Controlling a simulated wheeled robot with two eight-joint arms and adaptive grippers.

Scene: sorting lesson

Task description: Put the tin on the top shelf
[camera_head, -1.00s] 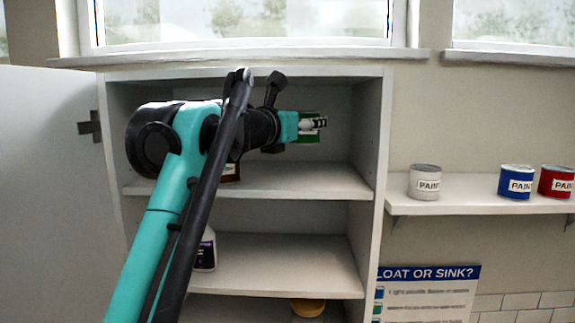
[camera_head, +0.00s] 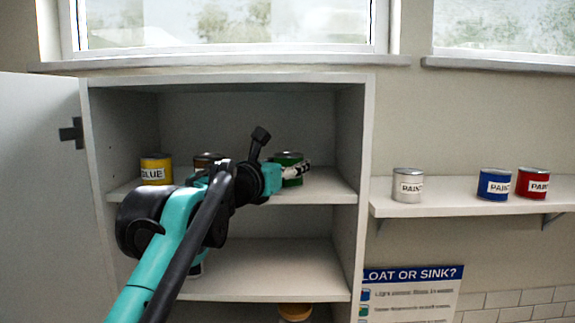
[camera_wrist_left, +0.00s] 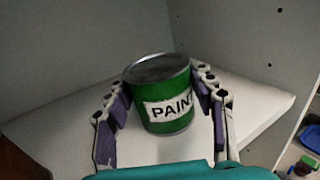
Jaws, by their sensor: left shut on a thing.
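A green paint tin (camera_head: 290,164) with a white PAINT label is at the top shelf (camera_head: 325,187) of the open cabinet. It also shows in the left wrist view (camera_wrist_left: 160,85), upright, between the two fingers. My left gripper (camera_head: 297,171) is shut on the tin from its sides. The tin's base appears at the shelf board; whether it rests fully on it is hard to tell. My right gripper is not in view.
A yellow glue tin (camera_head: 156,169) and a brown tin (camera_head: 207,161) stand left on the same shelf. The open cabinet door (camera_head: 38,190) is at left. Grey (camera_head: 408,185), blue (camera_head: 494,184) and red (camera_head: 533,182) paint tins stand on the wall shelf.

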